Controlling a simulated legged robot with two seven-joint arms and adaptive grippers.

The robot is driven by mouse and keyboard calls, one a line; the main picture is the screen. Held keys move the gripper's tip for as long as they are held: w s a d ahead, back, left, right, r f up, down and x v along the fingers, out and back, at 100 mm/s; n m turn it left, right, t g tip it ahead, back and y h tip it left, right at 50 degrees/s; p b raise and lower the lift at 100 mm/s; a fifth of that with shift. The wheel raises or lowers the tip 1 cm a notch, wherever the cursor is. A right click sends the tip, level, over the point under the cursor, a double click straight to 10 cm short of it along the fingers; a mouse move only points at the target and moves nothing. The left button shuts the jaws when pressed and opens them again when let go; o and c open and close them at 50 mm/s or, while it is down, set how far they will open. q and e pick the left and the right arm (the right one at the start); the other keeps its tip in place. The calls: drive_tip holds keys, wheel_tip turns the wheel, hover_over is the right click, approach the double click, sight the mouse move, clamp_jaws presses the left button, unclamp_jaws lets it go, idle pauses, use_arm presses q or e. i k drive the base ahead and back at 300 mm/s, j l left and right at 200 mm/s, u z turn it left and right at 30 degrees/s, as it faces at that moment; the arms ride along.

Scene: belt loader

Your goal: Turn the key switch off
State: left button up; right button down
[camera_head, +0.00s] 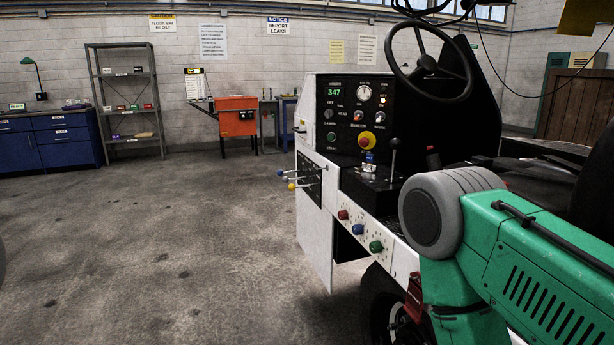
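The control panel (343,122) of the belt loader stands right of centre, below a black steering wheel (431,62). A small round switch (328,114) sits at its left side, under lettering that looks like OFF and RUN. It may be the key switch; its position and any key are too small to make out. A green display (336,93) above it is lit and reads 347. A red-and-yellow stop button (366,140) is lower right on the panel. My green and grey right arm fills the lower right, in front of the loader. Neither gripper shows.
Levers with coloured knobs (305,178) stick out from the loader's left side. A black lever (393,155) stands right of the panel. Coloured buttons (357,229) line the white side. The floor (170,245) to the left is clear. Blue cabinets, a shelf and an orange cart (237,115) stand far back.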

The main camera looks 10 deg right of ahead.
sight(366, 168)
drive_tip(key=i+z, duration=0.15)
drive_tip(key=z, duration=0.2)
drive_tip(key=i+j+z, duration=0.1)
drive_tip(key=z, duration=0.25)
drive_tip(key=i, duration=0.05)
